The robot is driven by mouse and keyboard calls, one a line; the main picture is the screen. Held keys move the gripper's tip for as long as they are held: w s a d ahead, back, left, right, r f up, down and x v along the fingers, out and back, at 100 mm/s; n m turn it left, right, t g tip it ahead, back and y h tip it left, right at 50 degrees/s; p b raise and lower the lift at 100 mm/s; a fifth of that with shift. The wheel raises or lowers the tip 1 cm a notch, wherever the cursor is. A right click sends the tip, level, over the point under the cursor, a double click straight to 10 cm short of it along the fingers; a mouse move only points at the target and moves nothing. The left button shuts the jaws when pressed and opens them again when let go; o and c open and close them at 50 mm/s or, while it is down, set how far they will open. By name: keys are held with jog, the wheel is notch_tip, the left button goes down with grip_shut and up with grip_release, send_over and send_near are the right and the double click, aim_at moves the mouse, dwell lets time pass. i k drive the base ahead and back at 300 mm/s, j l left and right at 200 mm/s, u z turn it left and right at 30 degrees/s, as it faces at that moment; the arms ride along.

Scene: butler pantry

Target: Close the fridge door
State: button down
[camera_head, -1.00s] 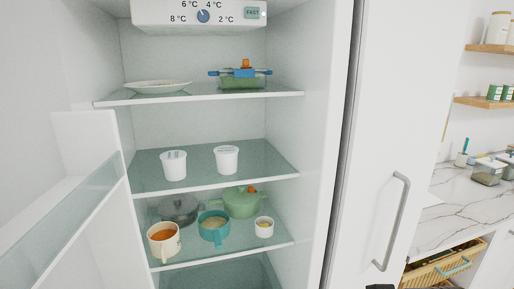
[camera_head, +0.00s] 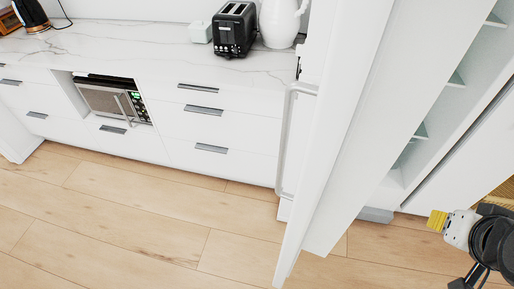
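The fridge door (camera_head: 345,120) stands open in the head view, seen nearly edge-on as a tall white panel slanting down to the floor. Its pale vertical handle (camera_head: 289,140) is on the left side, facing the counter. The fridge body (camera_head: 440,125) is to the right of the door, with shelf edges showing in its open interior. My gripper (camera_head: 440,221) is at the lower right, in front of the fridge's lower part and apart from the door. Only a yellow tip, a pale block and black parts show; its opening cannot be made out.
A marble counter (camera_head: 140,42) with white drawers runs along the back left. A black toaster (camera_head: 236,30), a white jug (camera_head: 281,22) and a kettle (camera_head: 30,14) stand on it. A microwave (camera_head: 105,97) sits below. The wooden floor (camera_head: 130,215) at left is clear.

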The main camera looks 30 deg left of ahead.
aim_at(387, 63)
jog(key=k+j, duration=0.15)
jog(key=j, duration=0.25)
jog(key=k+j, duration=0.15)
jog(key=j, duration=0.2)
jog(key=k+j, duration=0.15)
jog(key=j, duration=0.25)
jog(key=k+j, duration=0.15)
jog(key=j, duration=0.25)
